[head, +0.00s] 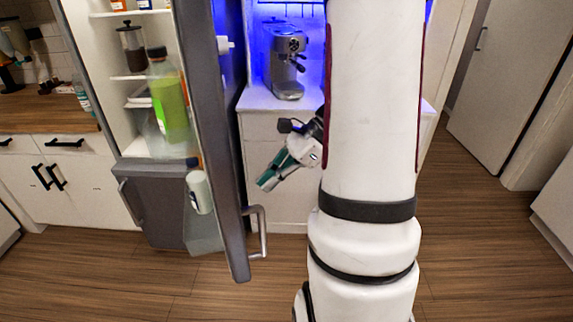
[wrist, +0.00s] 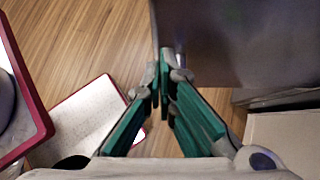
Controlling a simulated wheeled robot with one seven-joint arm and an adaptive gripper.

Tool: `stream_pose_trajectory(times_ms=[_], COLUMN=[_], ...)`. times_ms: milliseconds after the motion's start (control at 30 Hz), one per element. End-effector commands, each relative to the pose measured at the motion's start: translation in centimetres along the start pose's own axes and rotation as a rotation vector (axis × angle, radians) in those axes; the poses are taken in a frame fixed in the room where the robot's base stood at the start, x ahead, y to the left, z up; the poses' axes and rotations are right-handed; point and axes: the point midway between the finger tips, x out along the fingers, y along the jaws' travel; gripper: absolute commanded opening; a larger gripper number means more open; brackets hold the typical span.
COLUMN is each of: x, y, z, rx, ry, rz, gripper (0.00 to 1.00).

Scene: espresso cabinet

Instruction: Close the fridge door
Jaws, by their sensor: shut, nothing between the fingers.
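The fridge door (head: 222,150) stands open in the head view, seen nearly edge-on, with its grey outer face turned right. Its handle (head: 262,235) sticks out low on that face. The fridge interior (head: 120,60) is open to view at the left. My gripper (head: 267,184), with teal fingers, is to the right of the door's outer face and above the handle in the picture. In the wrist view, my gripper (wrist: 163,70) is shut and empty, and a dark grey panel (wrist: 240,45), likely the door, lies ahead on the right. I cannot tell whether they touch.
A green bottle (head: 170,105) and a white container (head: 199,192) sit in the door's shelves. An espresso machine (head: 286,62) stands on the white cabinet (head: 270,130) behind my gripper. The wooden floor (head: 140,280) in front is clear.

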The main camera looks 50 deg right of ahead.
Motion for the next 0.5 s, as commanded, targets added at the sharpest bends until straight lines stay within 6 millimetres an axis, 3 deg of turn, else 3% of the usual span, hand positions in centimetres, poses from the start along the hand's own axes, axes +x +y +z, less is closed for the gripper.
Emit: stream_pose_trajectory(times_ms=[200, 500], x=[1.7, 2.4], y=[0.0, 0.0], z=[2.2, 2.7], rx=[-0.005, -0.004], ry=[0.0, 0.001], rz=[0.0, -0.002], gripper=[0.0, 0.0])
